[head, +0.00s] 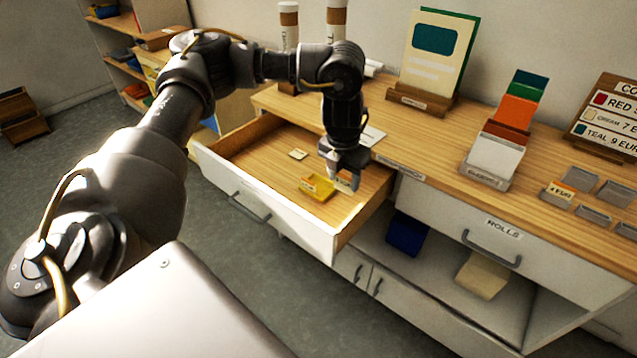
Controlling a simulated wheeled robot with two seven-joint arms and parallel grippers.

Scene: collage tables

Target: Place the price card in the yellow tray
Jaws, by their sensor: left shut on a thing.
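The yellow tray (317,188) is a small shallow tray inside the open drawer, near its front right part. My left gripper (343,179) points down over the drawer, just right of the tray. It is shut on a small pale price card (342,186), which is mostly hidden by the fingers. I cannot tell whether the card touches the drawer floor. My right gripper is not in view.
A small pale card (298,154) lies further back in the open drawer (262,201). The wooden counter (440,185) behind holds a card stand (491,158), several small grey holders and a price board (608,117). A closed drawer (500,240) labelled "ROLLS" is at right.

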